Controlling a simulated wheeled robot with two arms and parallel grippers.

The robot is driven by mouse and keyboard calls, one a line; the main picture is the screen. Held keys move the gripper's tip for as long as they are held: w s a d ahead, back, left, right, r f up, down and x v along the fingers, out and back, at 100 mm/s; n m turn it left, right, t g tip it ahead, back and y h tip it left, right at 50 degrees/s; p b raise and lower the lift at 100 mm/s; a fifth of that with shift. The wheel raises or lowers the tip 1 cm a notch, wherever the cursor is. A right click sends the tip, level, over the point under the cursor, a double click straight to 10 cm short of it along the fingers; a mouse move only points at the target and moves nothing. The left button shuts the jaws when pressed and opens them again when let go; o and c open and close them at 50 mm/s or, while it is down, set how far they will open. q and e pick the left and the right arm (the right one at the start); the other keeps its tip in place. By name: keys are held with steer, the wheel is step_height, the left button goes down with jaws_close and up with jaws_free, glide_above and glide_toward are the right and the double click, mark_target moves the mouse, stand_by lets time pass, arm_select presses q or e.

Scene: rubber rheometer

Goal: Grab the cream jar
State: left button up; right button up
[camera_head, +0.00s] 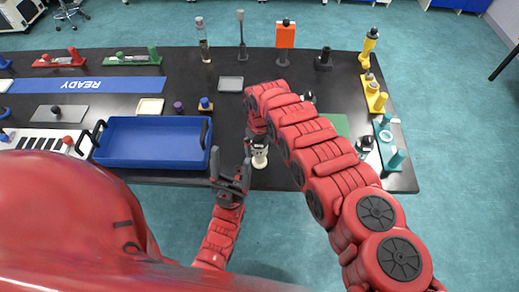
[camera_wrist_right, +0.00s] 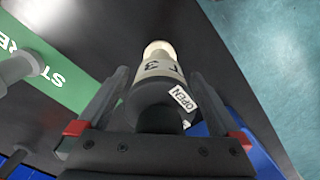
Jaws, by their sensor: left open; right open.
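The cream jar (camera_head: 260,160) stands near the front edge of the black table, right of the blue tray. In the right wrist view the jar (camera_wrist_right: 160,70) has a cream body with dark markings, a dark part towards me and a white "OPEN" label. My right gripper (camera_wrist_right: 158,82) is open, with one finger on each side of the jar. In the head view my right arm partly hides the jar and the gripper. My left gripper (camera_head: 231,178) is open and empty, in front of the table edge, left of the jar.
The blue tray (camera_head: 150,143) is empty and lies left of the jar. A green mat (camera_head: 336,125) lies to the right, partly behind my right arm; a grey cylinder (camera_wrist_right: 15,70) stands near it. Racks and tools line the table's back and right side.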

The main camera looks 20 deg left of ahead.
steer(key=c, duration=1.5)
steer(key=shift+o, duration=0.2)
steer(key=shift+r, duration=0.1)
